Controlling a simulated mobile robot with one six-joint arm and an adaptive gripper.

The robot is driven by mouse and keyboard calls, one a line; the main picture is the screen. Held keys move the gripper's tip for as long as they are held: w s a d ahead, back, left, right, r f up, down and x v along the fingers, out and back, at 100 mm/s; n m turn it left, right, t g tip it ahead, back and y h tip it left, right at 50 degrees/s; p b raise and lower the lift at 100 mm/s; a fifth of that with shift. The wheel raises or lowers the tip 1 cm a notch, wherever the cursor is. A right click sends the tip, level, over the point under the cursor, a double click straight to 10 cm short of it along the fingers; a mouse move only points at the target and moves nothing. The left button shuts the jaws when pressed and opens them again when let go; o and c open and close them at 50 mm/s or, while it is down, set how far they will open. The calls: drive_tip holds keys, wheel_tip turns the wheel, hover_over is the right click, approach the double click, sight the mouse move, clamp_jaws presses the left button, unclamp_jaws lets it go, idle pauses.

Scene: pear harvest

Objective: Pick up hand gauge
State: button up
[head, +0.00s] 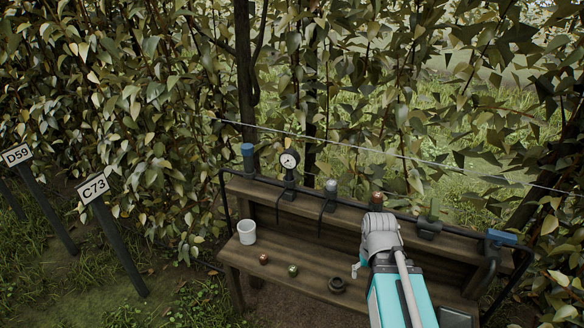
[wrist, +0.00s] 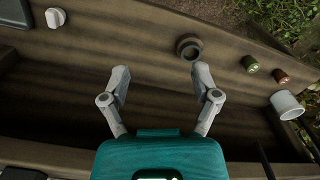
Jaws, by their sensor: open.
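A gauge with a round white dial and dark body (head: 289,161) stands upright at the rear rail of the wooden bench, left of centre in the head view. It is the only dial I can make out, and I cannot see it in the wrist view. My gripper (wrist: 161,75) is open and empty, its two fingers spread above the bench. In the head view my arm covers most of it, and the gripper is to the right of the gauge and nearer the front. A dark ring (wrist: 188,47) lies on the plank just beyond the right fingertip.
The bench (head: 300,265) also holds a white cup (head: 247,232), a green item (head: 293,270) and a brown item (head: 263,259). A white knob (wrist: 55,18) lies at the wrist view's upper left. Several tools line the rear rail, including a blue-topped one (head: 248,152). Foliage stands behind.

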drive_tip(key=w+a+r+n+p, duration=0.45)
drive_tip(key=w+r+p, duration=0.25)
drive_tip(key=r+p, duration=0.2)
drive_tip(key=w+a+r+n+p, duration=0.3)
drive_tip(key=w+a+r+p, duration=0.35)
drive_tip(key=r+p, duration=0.25)
wheel_tip(320, 180, up, 14)
drive_tip(key=n+p, duration=0.6)
drive_tip(key=p, duration=0.8)
hover_over(290, 151)
drive_tip(key=d, duration=0.1)
drive_tip(key=shift+s+r, duration=0.2)
drive_tip(key=shift+w+a+r+p, duration=0.25)
drive_tip(key=shift+a+r+p, duration=0.15)
drive_tip(key=shift+a, duration=0.1)
drive_tip(key=shift+f, duration=0.1)
drive_tip(key=shift+f, duration=0.1)
wheel_tip(290, 151, down, 8)
drive_tip(key=b, duration=0.8)
drive_tip(key=shift+f+b, duration=0.2)
drive_tip(key=shift+b, duration=0.15)
drive_tip(key=shift+f, duration=0.15)
wheel_tip(290, 151, down, 5)
drive_tip(key=b, duration=0.5)
drive_tip(key=shift+s, duration=0.1)
